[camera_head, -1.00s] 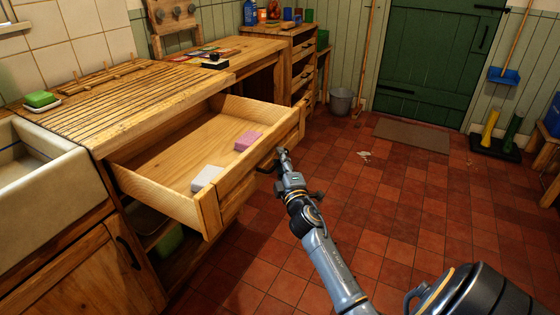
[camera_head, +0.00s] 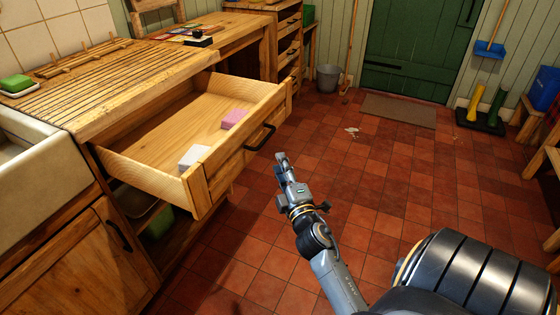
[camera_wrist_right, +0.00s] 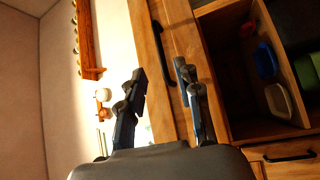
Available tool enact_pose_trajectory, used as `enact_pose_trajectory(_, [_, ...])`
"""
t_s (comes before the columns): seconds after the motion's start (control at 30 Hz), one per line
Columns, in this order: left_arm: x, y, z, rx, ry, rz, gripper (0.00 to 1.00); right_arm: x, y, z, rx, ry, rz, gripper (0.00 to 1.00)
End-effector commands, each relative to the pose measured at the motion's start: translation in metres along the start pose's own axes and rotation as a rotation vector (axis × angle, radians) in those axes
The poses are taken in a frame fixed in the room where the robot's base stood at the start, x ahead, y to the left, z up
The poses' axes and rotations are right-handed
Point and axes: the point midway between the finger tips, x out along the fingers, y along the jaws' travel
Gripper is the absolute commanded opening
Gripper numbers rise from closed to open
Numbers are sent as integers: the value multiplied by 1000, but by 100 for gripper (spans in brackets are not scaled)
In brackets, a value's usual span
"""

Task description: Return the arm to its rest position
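My right gripper (camera_head: 281,160) is in the middle of the head view, in front of the open wooden drawer (camera_head: 165,164) and apart from its black handle (camera_head: 260,137). In the right wrist view its two fingers (camera_wrist_right: 162,80) are spread with nothing between them, and the drawer front shows beyond them. My right arm (camera_head: 335,280) reaches up from the lower right. The drawer holds a white block (camera_head: 193,156) and a pink block (camera_head: 234,118). My left gripper is not in view.
A ridged wooden counter (camera_head: 120,90) with a green sponge (camera_head: 15,84) and a white sink (camera_head: 40,190) are at left. A grey bucket (camera_head: 327,78), a doormat (camera_head: 398,110) and a green door stand at the back. The red tiled floor right of the drawer is mostly clear.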

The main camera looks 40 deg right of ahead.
Motion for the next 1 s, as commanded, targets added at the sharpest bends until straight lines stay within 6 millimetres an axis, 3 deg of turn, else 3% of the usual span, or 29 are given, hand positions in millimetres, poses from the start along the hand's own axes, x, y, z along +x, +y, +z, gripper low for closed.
enact_pose_trajectory(0.33, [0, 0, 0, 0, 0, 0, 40, 0, -1, 0, 2, 0, -2, 34])
enact_pose_trajectory(0.47, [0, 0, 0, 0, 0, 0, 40, -4, -24, -1, 60, -12, -59, 34])
enact_pose_trajectory(0.57, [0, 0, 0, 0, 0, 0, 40, -16, -73, -5, 178, -44, -183, 34])
enact_pose_trajectory(0.67, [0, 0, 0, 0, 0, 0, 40, -43, -141, -12, 327, -106, -362, 34])
enact_pose_trajectory(0.8, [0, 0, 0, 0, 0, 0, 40, -101, -232, -22, 502, -228, -625, 34])
enact_pose_trajectory(0.9, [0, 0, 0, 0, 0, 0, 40, -155, -288, -28, 594, -331, -807, 34])
enact_pose_trajectory(1.0, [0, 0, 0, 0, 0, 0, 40, -211, -331, -33, 658, -439, -970, 34])
